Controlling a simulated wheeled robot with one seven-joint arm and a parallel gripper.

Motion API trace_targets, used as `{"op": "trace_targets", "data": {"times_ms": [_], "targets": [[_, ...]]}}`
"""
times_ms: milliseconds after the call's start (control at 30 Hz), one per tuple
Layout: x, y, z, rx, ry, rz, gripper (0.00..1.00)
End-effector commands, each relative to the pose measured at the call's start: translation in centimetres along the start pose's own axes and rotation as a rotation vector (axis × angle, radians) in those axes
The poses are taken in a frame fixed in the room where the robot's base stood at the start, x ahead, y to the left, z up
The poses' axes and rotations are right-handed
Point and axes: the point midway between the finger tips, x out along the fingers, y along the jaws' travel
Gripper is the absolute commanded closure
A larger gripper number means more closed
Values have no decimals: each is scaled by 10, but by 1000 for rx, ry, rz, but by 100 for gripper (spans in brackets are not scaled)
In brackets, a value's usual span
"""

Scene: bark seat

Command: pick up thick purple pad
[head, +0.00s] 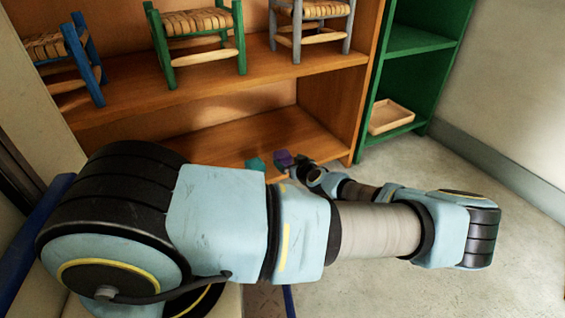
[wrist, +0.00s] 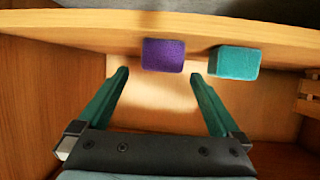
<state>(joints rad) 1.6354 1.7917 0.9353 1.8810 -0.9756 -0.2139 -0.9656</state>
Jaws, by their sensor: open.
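The thick purple pad (wrist: 163,55) is a small fuzzy block. In the wrist view it lies just beyond the fingertips, roughly centred between them. My gripper (wrist: 160,77) has green fingers spread apart with nothing between them. In the head view the purple pad (head: 282,158) shows as a small patch on the lower wooden shelf, close to the end of my arm. My gripper is small and dark there, partly hidden behind my arm.
A teal block (wrist: 234,62) sits beside the purple pad with a small gap; it also shows in the head view (head: 256,165). The wooden shelf unit (head: 225,83) holds small stools above. A green shelf (head: 412,40) with a wooden tray (head: 391,117) stands to the right. Floor is clear at right.

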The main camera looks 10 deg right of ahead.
Motion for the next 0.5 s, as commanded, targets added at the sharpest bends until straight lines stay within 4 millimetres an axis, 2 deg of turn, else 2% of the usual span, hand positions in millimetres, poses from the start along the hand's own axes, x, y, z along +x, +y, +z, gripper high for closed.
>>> {"op": "trace_targets", "data": {"times_ms": [233,500], "targets": [[21,-2,0,-2,-1,-2,0],[58,-3,-4,-1,-1,-2,0]]}}
